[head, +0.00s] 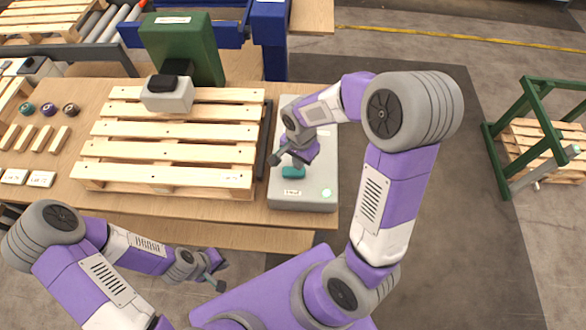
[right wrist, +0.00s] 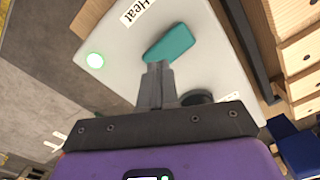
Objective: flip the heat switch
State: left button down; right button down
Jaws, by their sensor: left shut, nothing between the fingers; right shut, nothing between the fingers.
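The heat switch is a teal rocker (head: 293,172) on a grey control box (head: 308,200), with a label reading "Heat" (right wrist: 135,12) beside it. The switch also shows in the right wrist view (right wrist: 170,43). A green lamp (head: 326,192) on the box is lit; the right wrist view shows it too (right wrist: 95,61). My right gripper (head: 296,163) is shut and empty over the box. Its fingertips (right wrist: 158,66) are at the near edge of the switch; I cannot tell whether they touch. My left gripper (head: 221,276) is shut and empty, low in front of the table.
A wooden pallet (head: 170,150) lies on the table left of the box. A green post (head: 185,50) with a grey head stands over it. A green frame (head: 500,160) stands on the floor at right.

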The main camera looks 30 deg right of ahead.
jog(key=shift+f+b, duration=1.05)
jog(key=shift+f, duration=0.25)
dwell(0.4)
jog(key=shift+r, duration=0.1)
jog(key=shift+r+p, duration=2.9)
jog(key=shift+r, duration=0.6)
jog(key=shift+f, duration=0.1)
